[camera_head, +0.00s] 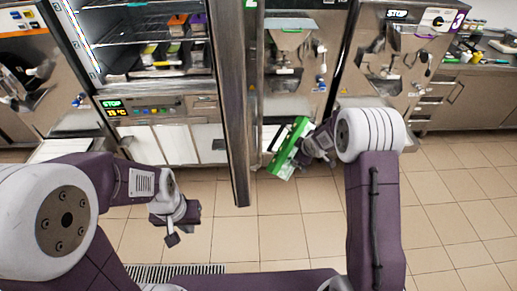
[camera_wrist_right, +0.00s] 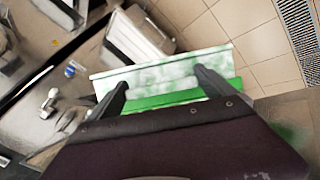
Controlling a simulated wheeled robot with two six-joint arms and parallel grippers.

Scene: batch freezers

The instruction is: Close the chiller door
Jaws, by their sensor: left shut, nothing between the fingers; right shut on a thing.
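The chiller (camera_head: 150,110) stands at the left with its front open, showing shelves with several colored containers. Its door (camera_head: 236,110) is swung out toward me and seen nearly edge-on, as a tall dark metal strip. My left gripper (camera_head: 173,232) is shut and empty, low in front of the chiller and left of the door, apart from it. My right gripper (camera_head: 304,156) is on the other side of the door, shut on a green and white box (camera_head: 289,148). The box also shows between the fingers in the right wrist view (camera_wrist_right: 165,75).
Batch freezers stand right of the door, one marked 3 (camera_head: 395,60). A counter (camera_head: 480,85) runs along the far right. The tiled floor (camera_head: 285,225) in front is clear, with a floor grate (camera_head: 175,271) near my base.

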